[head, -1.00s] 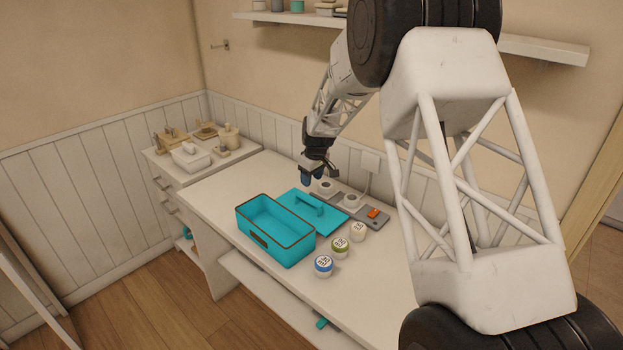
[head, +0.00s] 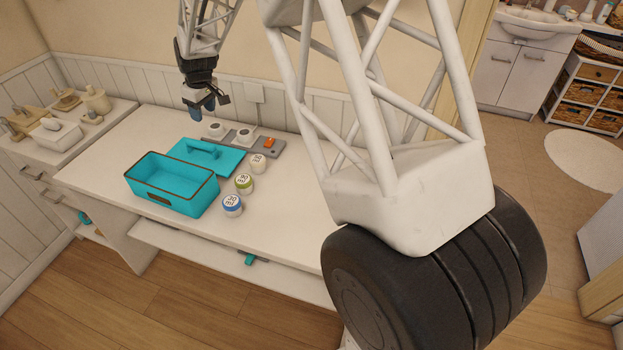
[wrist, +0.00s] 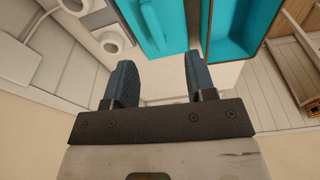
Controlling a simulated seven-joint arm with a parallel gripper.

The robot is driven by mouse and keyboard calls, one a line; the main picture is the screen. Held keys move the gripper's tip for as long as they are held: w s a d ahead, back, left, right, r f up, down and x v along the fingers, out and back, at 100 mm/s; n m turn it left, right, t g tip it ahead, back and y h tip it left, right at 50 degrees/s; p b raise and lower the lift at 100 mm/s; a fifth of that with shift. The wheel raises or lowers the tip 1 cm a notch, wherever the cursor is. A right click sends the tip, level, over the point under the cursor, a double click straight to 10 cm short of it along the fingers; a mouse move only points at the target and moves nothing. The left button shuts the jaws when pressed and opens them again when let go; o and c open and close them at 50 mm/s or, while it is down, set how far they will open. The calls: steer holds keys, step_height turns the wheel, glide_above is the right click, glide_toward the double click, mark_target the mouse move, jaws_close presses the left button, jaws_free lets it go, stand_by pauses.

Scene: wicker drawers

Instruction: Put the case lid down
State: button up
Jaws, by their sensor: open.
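The turquoise case lid (head: 222,160) lies flat on the white table behind the case, with its raised handle (head: 205,149) on top. It also shows at the top of the wrist view (wrist: 168,22). The open turquoise case (head: 168,196) stands in front of the lid, empty, with a brown rim. My gripper (head: 200,112) is above the back of the table, behind the lid and apart from it. In the wrist view its two blue fingers (wrist: 158,82) are spread, with nothing between them.
Three labelled jars, white (head: 258,164), green-banded (head: 244,184) and blue-banded (head: 232,206), stand right of the case. A grey plate (head: 262,150) with two white round pieces and an orange switch lies behind. A side cabinet (head: 60,150) holds wooden items. The table's front right is clear.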

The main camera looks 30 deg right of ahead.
steer(key=s+d+r+m, duration=0.1)
steer(key=s+d+r, duration=0.1)
steer(key=s+r, duration=0.5)
steer(key=s+d+r+m, duration=0.2)
steer(key=s+d+r, duration=0.15)
steer(key=s, duration=0.55)
steer(key=s+d+r+m, duration=0.1)
steer(key=s+d+m, duration=0.1)
steer(key=s, duration=1.6)
steer(key=s+d+r+m+t+h, duration=0.1)
steer(key=s+d+m, duration=0.1)
steer(key=s, duration=1.6)
steer(key=shift+d+r+m, duration=0.25)
steer(key=shift+d+m, duration=0.15)
steer(key=shift+m, duration=0.1)
